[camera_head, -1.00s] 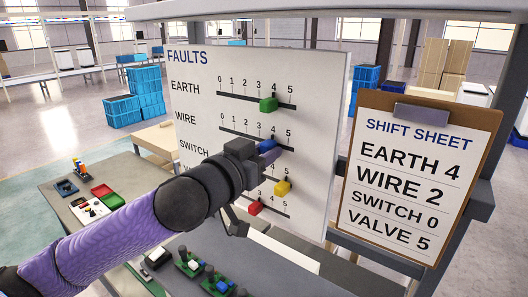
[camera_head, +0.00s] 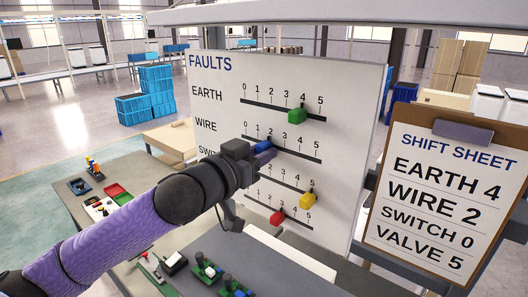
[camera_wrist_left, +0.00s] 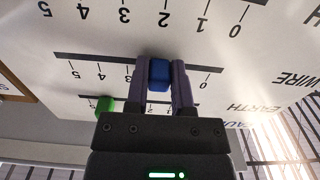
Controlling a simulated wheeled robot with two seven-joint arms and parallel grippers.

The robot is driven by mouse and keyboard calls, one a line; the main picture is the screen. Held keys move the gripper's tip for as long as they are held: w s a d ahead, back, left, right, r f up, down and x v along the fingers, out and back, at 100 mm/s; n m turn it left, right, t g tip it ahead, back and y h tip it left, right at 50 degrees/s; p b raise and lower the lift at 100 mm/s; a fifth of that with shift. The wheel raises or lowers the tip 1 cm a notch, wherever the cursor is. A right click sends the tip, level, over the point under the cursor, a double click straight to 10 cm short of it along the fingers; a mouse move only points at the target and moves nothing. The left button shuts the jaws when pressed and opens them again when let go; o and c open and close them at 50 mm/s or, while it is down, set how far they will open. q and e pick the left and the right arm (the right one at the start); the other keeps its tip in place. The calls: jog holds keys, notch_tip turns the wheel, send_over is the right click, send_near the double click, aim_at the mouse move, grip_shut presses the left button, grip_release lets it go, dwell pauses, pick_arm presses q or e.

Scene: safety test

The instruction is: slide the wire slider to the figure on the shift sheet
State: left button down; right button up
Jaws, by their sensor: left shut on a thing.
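The white FAULTS board (camera_head: 350,100) carries several slide scales. The blue wire slider (camera_head: 262,147) sits near the 2 mark of the WIRE scale. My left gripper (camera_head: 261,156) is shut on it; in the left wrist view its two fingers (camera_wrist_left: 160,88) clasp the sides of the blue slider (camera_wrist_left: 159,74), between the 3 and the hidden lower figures. The shift sheet (camera_head: 432,210) on a clipboard reads EARTH 4, WIRE 2, SWITCH 0, VALVE 5. My right gripper is not in view.
The green earth slider (camera_head: 297,116) is at 4, just above the WIRE scale. The yellow slider (camera_head: 308,200) is near 5 on the SWITCH scale, and the red slider (camera_head: 277,217) is mid-scale below. Small switch units (camera_head: 206,268) lie on the bench.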

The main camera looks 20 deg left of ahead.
pick_arm(q)
jog(key=shift+d, duration=0.2)
jog(key=c, duration=0.9)
grip_release()
jog(key=o, duration=0.4)
jog(key=shift+a, duration=0.2)
jog(key=shift+d, duration=0.1)
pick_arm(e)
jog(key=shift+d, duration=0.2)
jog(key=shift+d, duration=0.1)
pick_arm(q)
jog(key=b+v, duration=0.6)
jog(key=v, duration=0.4)
jog(key=shift+r, duration=0.1)
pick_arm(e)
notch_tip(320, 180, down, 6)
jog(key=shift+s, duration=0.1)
